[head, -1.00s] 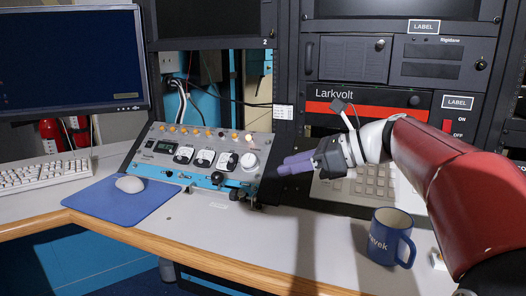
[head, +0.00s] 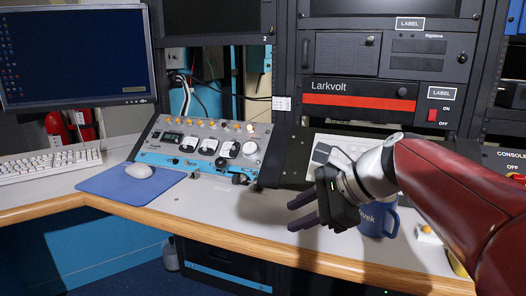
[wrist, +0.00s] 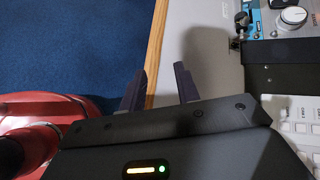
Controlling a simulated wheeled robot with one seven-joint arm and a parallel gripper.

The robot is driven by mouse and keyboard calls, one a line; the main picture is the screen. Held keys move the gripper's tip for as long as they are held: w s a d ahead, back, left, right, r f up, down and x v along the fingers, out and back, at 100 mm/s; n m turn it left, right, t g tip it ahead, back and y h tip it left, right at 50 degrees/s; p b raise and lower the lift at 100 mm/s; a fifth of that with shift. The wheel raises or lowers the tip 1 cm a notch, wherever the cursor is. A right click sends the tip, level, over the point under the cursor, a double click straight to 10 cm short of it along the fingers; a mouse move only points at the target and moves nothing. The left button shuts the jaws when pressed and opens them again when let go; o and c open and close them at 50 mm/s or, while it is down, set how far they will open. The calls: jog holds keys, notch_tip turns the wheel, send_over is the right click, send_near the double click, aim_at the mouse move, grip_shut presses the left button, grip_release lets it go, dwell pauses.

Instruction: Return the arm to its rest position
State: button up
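My gripper (head: 304,212) is dark with purple-grey fingers, at the end of my red and white arm. It hangs above the desk near the front edge, to the right of the winch console panel (head: 205,148) and apart from it. In the wrist view the two fingers of my gripper (wrist: 159,84) are spread with nothing between them. The panel's corner with a silver knob (wrist: 293,16) shows at the top right of that view. The panel has amber lamps, white-faced meters and a blue lower strip.
A blue mug (head: 378,222) stands on the desk (head: 225,202) just behind and right of my gripper, partly hidden by it. A pale keypad (head: 345,143) lies behind my wrist. A mouse (head: 139,170) sits on a blue mat (head: 108,181) at left. The desk's middle is clear.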

jog(key=s+d+f+n+h+b, duration=0.1)
jog(key=s+d+f+n+h, duration=0.1)
jog(key=s+f+n, duration=0.3)
jog(key=s+d+f+n+t+h+b, duration=0.1)
jog(key=s+d+f+n+h, duration=0.2)
jog(key=s+f+n+h, duration=0.1)
jog(key=s+d+f+n+h+b, duration=0.1)
jog(key=s+d+f+n+h, duration=0.1)
jog(key=s+f+n, duration=0.5)
notch_tip(320, 180, down, 2)
jog(key=shift+d+f+h, duration=0.1)
jog(key=shift+d+h, duration=0.3)
jog(key=shift+d, duration=0.3)
